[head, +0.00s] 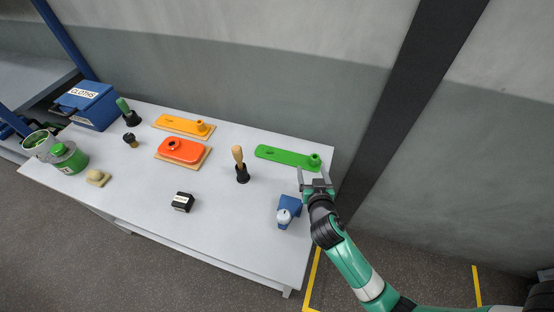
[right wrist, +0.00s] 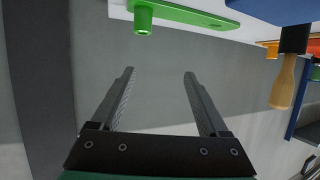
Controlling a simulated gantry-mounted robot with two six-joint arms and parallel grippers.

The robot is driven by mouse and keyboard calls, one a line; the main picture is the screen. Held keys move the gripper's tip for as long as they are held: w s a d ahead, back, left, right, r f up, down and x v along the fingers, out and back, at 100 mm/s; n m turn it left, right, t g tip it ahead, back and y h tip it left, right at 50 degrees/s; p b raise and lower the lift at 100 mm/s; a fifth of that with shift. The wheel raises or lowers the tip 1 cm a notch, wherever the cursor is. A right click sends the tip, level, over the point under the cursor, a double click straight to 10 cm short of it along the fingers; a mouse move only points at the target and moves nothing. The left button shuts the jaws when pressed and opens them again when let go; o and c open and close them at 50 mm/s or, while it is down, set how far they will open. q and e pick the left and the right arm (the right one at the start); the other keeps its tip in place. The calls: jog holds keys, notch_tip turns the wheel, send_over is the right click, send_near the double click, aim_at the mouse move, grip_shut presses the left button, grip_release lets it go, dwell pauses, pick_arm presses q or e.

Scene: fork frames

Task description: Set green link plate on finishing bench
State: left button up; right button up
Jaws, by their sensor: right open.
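The green link plate (head: 283,155) lies flat on the white bench (head: 225,215), near its far right corner, with its raised round boss at the right end. In the right wrist view the plate (right wrist: 190,14) shows along the top, partly cut off, with its boss hanging toward the fingers. My right gripper (head: 312,172) is open and empty, just in front of the plate's boss end in the head view. Nothing sits between its fingers (right wrist: 158,74) in the right wrist view, and they are apart from the plate. My left gripper is not in view.
A blue-and-white item (head: 287,211) stands close left of my right gripper. A wooden-handled tool (head: 239,160) stands in a black holder. Orange (head: 178,123) and red-orange (head: 181,149) plates lie on wooden boards. A blue cloths box (head: 92,107) and green cans are far left. Bench between is mostly clear.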

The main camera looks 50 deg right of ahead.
jog(key=b, duration=0.2)
send_near(315, 162)
jog(key=shift+s+a+r+g, duration=0.2)
jog(key=shift+s+a, duration=0.15)
jog(key=shift+a, duration=0.2)
jog(key=shift+s+a+r+g, duration=0.1)
jog(key=shift+s+a+r, duration=0.15)
jog(key=shift+a, duration=0.35)
jog(key=shift+w+f, duration=0.1)
jog(key=shift+f, duration=0.05)
jog(key=shift+w, duration=0.15)
jog(key=shift+w+d+f, duration=0.1)
jog(key=shift+d, duration=0.1)
jog(key=shift+w+d+f+b, duration=0.3)
jog(key=shift+d+f+b, duration=0.2)
jog(key=shift+b, duration=0.45)
jog(key=x, duration=0.4)
jog(key=shift+w+d+r+b, duration=0.15)
jog(key=shift+w+r+b, duration=0.05)
jog(key=shift+r+b, duration=0.15)
jog(key=shift+b+x, duration=0.9)
jog(key=shift+x, duration=1.85)
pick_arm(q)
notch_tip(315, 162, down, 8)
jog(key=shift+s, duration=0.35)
pick_arm(e)
jog(key=shift+s+d+r, duration=0.15)
grip_shut()
